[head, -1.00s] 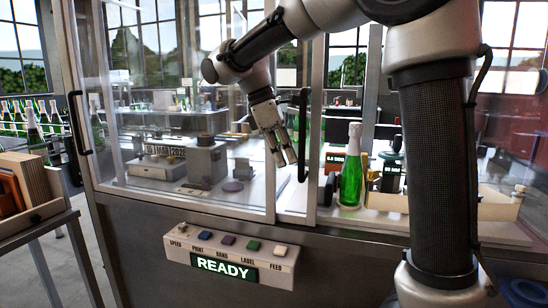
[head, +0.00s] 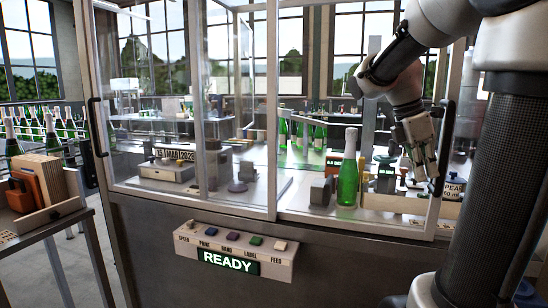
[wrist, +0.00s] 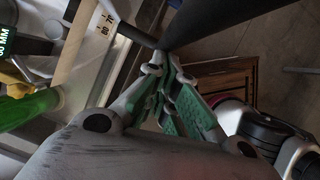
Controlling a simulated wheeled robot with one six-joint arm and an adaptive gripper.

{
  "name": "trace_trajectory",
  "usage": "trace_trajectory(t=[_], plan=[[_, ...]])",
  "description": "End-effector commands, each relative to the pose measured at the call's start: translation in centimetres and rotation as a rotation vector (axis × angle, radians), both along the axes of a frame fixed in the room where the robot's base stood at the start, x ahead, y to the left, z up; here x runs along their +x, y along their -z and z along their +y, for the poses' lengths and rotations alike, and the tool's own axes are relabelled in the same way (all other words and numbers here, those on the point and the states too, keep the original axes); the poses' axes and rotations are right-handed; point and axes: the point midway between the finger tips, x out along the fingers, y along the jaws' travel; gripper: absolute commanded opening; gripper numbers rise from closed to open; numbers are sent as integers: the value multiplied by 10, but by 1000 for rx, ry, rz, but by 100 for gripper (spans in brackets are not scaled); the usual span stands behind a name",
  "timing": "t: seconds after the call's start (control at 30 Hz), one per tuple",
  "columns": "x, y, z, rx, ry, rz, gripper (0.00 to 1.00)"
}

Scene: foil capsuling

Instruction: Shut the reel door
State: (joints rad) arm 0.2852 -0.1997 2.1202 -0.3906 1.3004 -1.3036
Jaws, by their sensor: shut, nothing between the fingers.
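The reel door is a clear sliding pane in a pale metal frame; its lower rail (head: 350,224) runs in front of the green bottle (head: 348,172). Its black upright handle (head: 442,150) is at the right edge in the head view. My gripper (head: 434,186) is shut and empty, its fingertips close beside the handle's lower part. In the wrist view, the green-padded fingers (wrist: 165,68) are together at a dark bar that looks like the handle (wrist: 205,28); I cannot tell whether they touch. My arm hides the far right of the door opening.
Another glass pane with a black handle (head: 97,127) closes the left side of the cabinet. A button panel reading READY (head: 236,252) sticks out of the front below. A side table with a wooden box (head: 42,180) stands at left.

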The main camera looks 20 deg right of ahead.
Motion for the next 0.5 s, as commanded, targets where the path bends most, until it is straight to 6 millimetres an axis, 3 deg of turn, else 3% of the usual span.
trace_trajectory(t=[0.1, 0.5], plan=[[-28, 0, -36, -1, 12, 2, 0], [-108, 0, -147, 0, 10, 2, 0]])
